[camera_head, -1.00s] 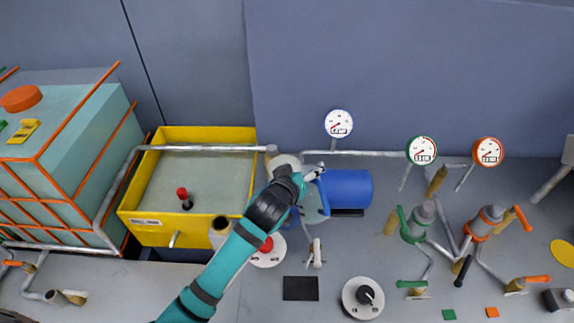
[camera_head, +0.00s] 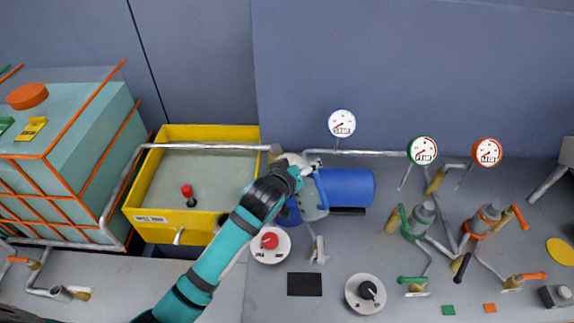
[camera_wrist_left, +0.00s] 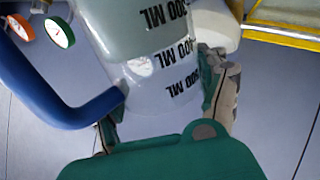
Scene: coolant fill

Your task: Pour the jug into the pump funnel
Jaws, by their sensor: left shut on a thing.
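The jug (camera_head: 313,199) is a translucent vessel with greenish-grey liquid and a blue handle. My left gripper (camera_head: 303,172) is shut on it near its upper part, above the bench. In the left wrist view the jug (camera_wrist_left: 150,80) shows upside-down ML marks. The liquid's edge lies near the 400 mark, and the handle (camera_wrist_left: 65,100) curves out at left. The blue pump body (camera_head: 347,187) lies just right of the jug. A pale rounded part (camera_head: 292,158), perhaps the funnel, is mostly hidden behind my gripper. My right gripper is not in view.
A yellow open tank (camera_head: 155,232) stands left of the jug. A pipe (camera_head: 210,147) runs behind the jug. A red button (camera_head: 269,241), a knob dial (camera_head: 367,292) and a black pad (camera_head: 304,284) are in front. Green and orange valves (camera_head: 415,225) stand at right.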

